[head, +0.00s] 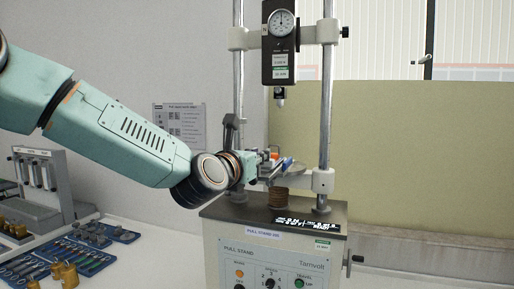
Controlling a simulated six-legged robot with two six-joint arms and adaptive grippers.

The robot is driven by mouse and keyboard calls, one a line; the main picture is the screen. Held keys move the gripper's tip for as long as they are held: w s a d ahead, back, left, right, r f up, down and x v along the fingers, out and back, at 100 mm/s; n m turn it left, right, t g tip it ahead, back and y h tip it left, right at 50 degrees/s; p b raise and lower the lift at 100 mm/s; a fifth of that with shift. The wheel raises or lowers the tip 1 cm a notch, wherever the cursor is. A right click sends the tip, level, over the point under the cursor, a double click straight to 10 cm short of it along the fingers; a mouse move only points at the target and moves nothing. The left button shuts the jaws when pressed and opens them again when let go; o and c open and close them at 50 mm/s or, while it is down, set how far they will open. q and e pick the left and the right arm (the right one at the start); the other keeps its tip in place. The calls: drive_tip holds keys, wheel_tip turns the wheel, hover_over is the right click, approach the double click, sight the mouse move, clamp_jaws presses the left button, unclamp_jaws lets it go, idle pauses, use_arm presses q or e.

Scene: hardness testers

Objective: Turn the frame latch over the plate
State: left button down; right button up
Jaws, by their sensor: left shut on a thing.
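The pull stand (262,250) has two metal columns and a dial gauge head (281,45) on top. My left gripper (275,164) reaches in from the left at plate height, beside the left column. It is shut on a small part at the plate, which I take as the frame latch; the fingers and wrist hide most of it. A small blue piece (287,163) shows at the fingertips. My right gripper is out of view.
A dark upright lever (231,128) stands behind my left wrist. A blue tray (75,255) with tools and brass weights (65,274) lies on the bench at the left. A grey rack (40,180) stands behind it. The right side is fairly clear.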

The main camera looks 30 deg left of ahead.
use_arm(q)
drive_tip(key=shift+d+f+m+h+p, duration=0.1)
drive_tip(key=shift+f+m+h+p, duration=0.2)
drive_tip(key=shift+m+h+p, duration=0.4)
drive_tip(key=shift+h, duration=0.3)
